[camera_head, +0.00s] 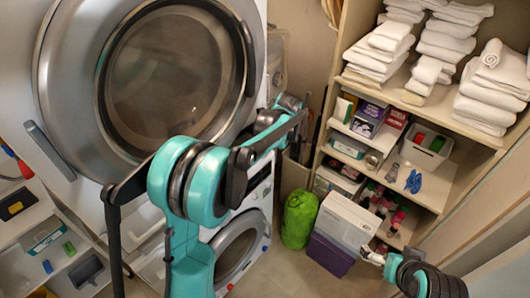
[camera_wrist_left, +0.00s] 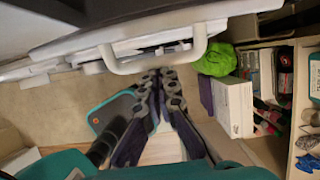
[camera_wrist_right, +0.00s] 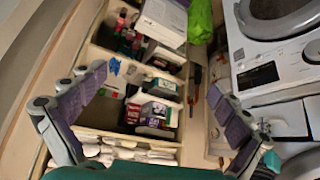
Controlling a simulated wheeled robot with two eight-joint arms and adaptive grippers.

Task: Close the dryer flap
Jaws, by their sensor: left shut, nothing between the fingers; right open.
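The dryer is the upper white machine at the left of the head view, with a large round grey-rimmed door, the flap (camera_head: 165,75), and dark glass. The flap faces me; I cannot tell whether it is fully against the body. My left arm crosses in front of its lower right rim. My left gripper (camera_head: 298,112) is just right of the flap's rim, shut and empty. In the left wrist view its fingers (camera_wrist_left: 158,78) are together, just below a white curved handle (camera_wrist_left: 152,66). My right gripper (camera_wrist_right: 165,88) is wide open and empty, facing the shelves, away from the dryer.
A second white machine (camera_head: 262,205) with a round door stands below the dryer. Shelves with white towels (camera_head: 470,95) stand at right. Floor between is clear.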

